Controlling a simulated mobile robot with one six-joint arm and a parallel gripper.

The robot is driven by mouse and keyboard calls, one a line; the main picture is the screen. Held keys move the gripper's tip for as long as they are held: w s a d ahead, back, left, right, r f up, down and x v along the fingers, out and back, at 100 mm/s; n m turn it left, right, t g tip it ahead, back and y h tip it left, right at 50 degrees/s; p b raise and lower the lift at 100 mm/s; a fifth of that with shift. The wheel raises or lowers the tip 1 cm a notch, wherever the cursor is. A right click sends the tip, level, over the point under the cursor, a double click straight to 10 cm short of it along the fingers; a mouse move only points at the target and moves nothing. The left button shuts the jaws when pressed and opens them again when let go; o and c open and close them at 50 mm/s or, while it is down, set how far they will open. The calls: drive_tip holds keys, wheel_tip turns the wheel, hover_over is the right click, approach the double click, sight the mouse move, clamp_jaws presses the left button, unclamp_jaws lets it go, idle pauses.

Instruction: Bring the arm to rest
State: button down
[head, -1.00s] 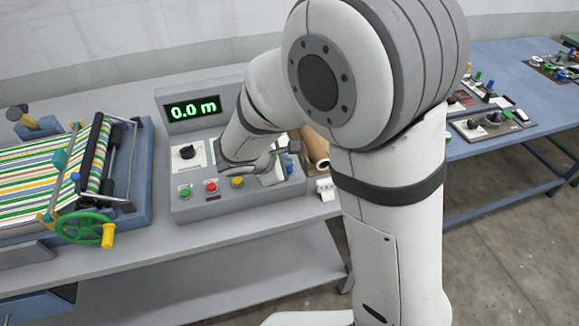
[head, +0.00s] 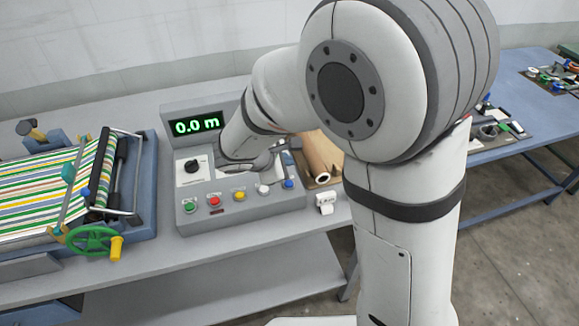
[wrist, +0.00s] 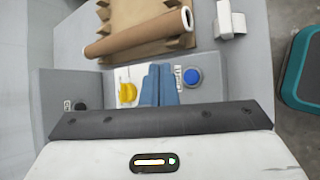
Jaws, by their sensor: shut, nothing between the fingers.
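My arm reaches from the right over the grey control panel (head: 243,203) in the head view. My gripper (wrist: 160,68) shows in the wrist view as two blue fingers side by side, shut and empty. They are over the panel's front part, between a yellow button (wrist: 128,93) and a blue button (wrist: 193,77). Whether the tips touch anything cannot be told. In the head view the wrist hides part of the panel, and the fingers are not clearly seen.
A brown roll (head: 318,160) lies in a cardboard tray right of the panel, with a small white block (head: 325,203) in front. A press with striped sheet (head: 50,195) and green handwheel (head: 90,241) stands left. A blue table (head: 535,100) with parts is at the right.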

drive_tip(key=s+d+r+m+g, duration=0.2)
drive_tip(key=s+d+r+m, duration=0.15)
drive_tip(key=d, duration=0.25)
drive_tip(key=s+d+r+m+g, duration=0.1)
drive_tip(key=s+d+r+m, duration=0.1)
drive_tip(key=s+d+m, duration=0.3)
drive_tip(key=s+d+r+m+y, duration=0.2)
drive_tip(key=s+m, duration=0.3)
drive_tip(key=s+d+r+m+y, duration=0.2)
drive_tip(key=s+m+y, duration=0.1)
drive_tip(key=s+m, duration=0.2)
drive_tip(key=shift+s+m+g+y, duration=0.2)
drive_tip(key=shift+m+g+y, duration=0.1)
drive_tip(key=shift+m+g, duration=0.15)
drive_tip(key=c, duration=2.2)
unclamp_jaws()
